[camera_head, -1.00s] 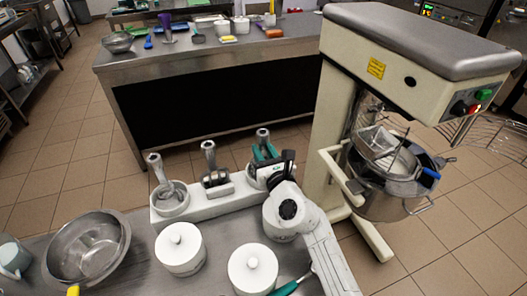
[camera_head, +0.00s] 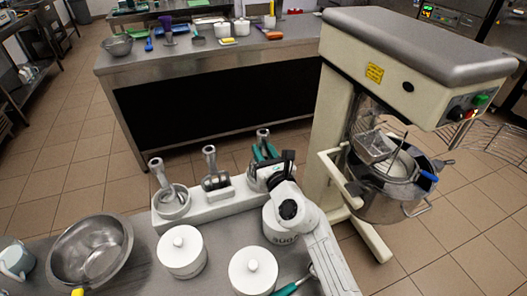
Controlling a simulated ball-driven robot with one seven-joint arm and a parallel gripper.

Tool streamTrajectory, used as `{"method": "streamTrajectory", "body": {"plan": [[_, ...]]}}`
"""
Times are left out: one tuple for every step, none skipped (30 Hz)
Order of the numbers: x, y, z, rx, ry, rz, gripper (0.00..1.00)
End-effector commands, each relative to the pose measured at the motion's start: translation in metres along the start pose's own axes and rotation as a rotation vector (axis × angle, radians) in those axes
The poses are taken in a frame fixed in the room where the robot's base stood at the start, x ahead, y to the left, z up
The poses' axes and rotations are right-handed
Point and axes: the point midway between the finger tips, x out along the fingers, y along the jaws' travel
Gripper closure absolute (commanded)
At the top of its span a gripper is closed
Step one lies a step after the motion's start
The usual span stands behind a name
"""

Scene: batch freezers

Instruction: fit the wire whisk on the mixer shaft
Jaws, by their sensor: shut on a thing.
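Three metal-shafted mixer attachments stand in a white rack (camera_head: 205,209) on the near counter. The left attachment (camera_head: 172,190) sits in a round holder, and the middle attachment (camera_head: 214,172) stands upright. The right one, which appears to be the wire whisk (camera_head: 263,136), shows its upright shaft end; its lower part is hidden behind my gripper. My gripper (camera_head: 263,155), with teal fingers, is shut around this shaft at the rack. The cream mixer (camera_head: 337,135) stands on the floor to the right. Its steel bowl (camera_head: 380,204) sits under the head; the mixer shaft is not clearly visible.
White lidded pots (camera_head: 182,262) (camera_head: 253,278) stand in front of the rack. A steel bowl (camera_head: 92,265) lies at the left. Tiled floor lies open between the near counter and the back counter (camera_head: 215,50).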

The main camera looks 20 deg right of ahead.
Motion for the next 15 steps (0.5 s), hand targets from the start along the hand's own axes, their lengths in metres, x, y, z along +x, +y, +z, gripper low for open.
{"method": "streamTrajectory", "body": {"plan": [[0.0,0.0,0.006,0.0,-0.001,0.0,0.98],[0.0,0.0,0.008,0.001,-0.001,0.0,0.98],[0.0,0.0,0.01,0.001,-0.001,0.0,0.98],[0.0,0.0,0.011,0.001,-0.001,0.0,0.98],[0.0,0.0,0.013,0.001,-0.001,0.0,0.98],[0.0,0.0,0.015,0.001,-0.001,0.0,0.98],[0.0,0.0,0.017,0.001,-0.001,0.0,0.98],[0.0,0.0,0.018,0.001,-0.001,0.0,0.98],[0.0,0.0,0.02,0.001,-0.001,0.0,0.98],[0.0,0.0,0.022,0.0,-0.001,0.0,0.98],[0.0,0.0,0.023,0.0,-0.001,0.0,0.98],[0.0,0.0,0.025,0.0,-0.001,0.0,0.98],[0.0,0.0,0.027,0.0,-0.001,0.0,0.98],[0.0,0.0,0.029,0.0,-0.001,0.0,0.98],[0.0,0.0,0.031,0.0,-0.001,0.0,0.98]]}}
